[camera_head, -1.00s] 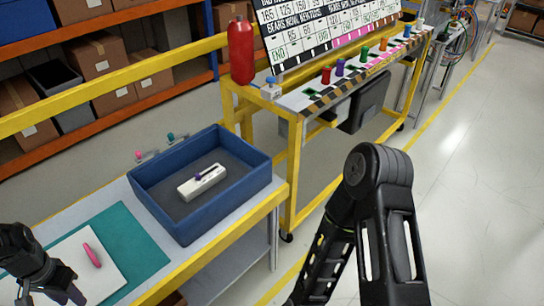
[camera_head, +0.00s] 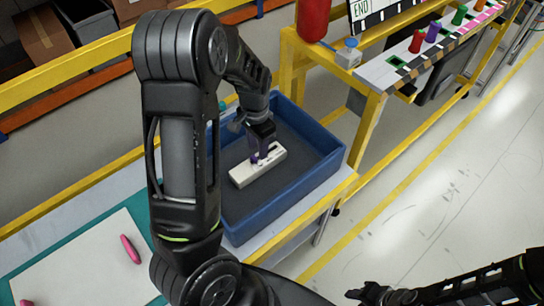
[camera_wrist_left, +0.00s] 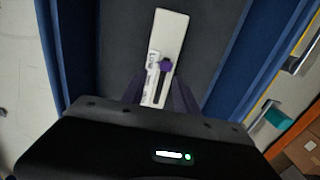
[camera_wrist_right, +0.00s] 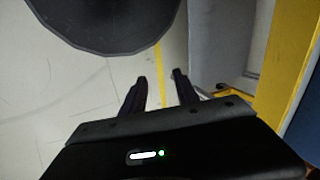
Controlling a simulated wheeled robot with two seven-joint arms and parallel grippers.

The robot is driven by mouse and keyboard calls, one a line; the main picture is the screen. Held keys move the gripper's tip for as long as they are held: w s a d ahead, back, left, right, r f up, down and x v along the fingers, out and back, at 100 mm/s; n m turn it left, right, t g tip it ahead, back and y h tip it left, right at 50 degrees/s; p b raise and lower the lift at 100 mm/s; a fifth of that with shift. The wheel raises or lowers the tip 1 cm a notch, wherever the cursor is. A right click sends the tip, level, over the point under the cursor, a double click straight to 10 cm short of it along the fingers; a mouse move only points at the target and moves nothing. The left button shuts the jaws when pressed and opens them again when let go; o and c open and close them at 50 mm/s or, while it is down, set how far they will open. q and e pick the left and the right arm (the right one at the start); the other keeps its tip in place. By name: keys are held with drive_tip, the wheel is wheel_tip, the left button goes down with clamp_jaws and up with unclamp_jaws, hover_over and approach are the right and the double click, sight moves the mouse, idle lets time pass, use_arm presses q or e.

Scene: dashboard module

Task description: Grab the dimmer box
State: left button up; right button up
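The dimmer box, a long white box (camera_head: 246,175) with a dark slider and purple knob, lies flat in the blue bin (camera_head: 335,165). In the left wrist view the dimmer box (camera_wrist_left: 168,28) runs up from between my fingers. My left gripper (camera_head: 262,153) reaches down into the bin over the box's far end. In the left wrist view its fingers (camera_wrist_left: 160,92) stand apart on either side of the box, with small gaps visible. My right gripper (camera_head: 375,294) is at the lower right, away from the bin; its fingers are apart and empty in the right wrist view (camera_wrist_right: 160,92).
The bin's walls surround the left gripper. A white board (camera_head: 85,265) with a pink tool (camera_head: 131,249) lies on a teal mat (camera_head: 22,283). A yellow-framed stand (camera_head: 368,125) with colored spools and a red bottle (camera_head: 313,18) is behind. Floor at right is clear.

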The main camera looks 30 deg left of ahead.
sight(258, 161)
use_arm(q)
drive_tip(key=shift+o, duration=1.4)
use_arm(e)
drive_tip(key=shift+o, duration=1.4)
use_arm(q)
drive_tip(key=shift+o, duration=0.6)
drive_tip(key=shift+f, duration=0.15)
use_arm(e)
drive_tip(key=shift+o, duration=0.6)
use_arm(q)
drive_tip(key=o, duration=0.5)
wheel_tip(258, 161, down, 2)
drive_tip(key=shift+f, duration=0.1)
use_arm(e)
drive_tip(key=o, duration=0.5)
drive_tip(key=shift+r, duration=0.1)
drive_tip(key=o, duration=0.4)
use_arm(q)
drive_tip(key=shift+s+f, duration=0.1)
drive_tip(key=shift+f, duration=0.05)
use_arm(e)
drive_tip(key=shift+o, duration=0.5)
use_arm(q)
wheel_tip(258, 161, down, 5)
drive_tip(key=shift+p, duration=0.65)
use_arm(e)
drive_tip(key=shift+s+r, duration=0.1)
drive_tip(key=shift+r, duration=0.4)
use_arm(q)
drive_tip(key=shift+c, duration=0.7)
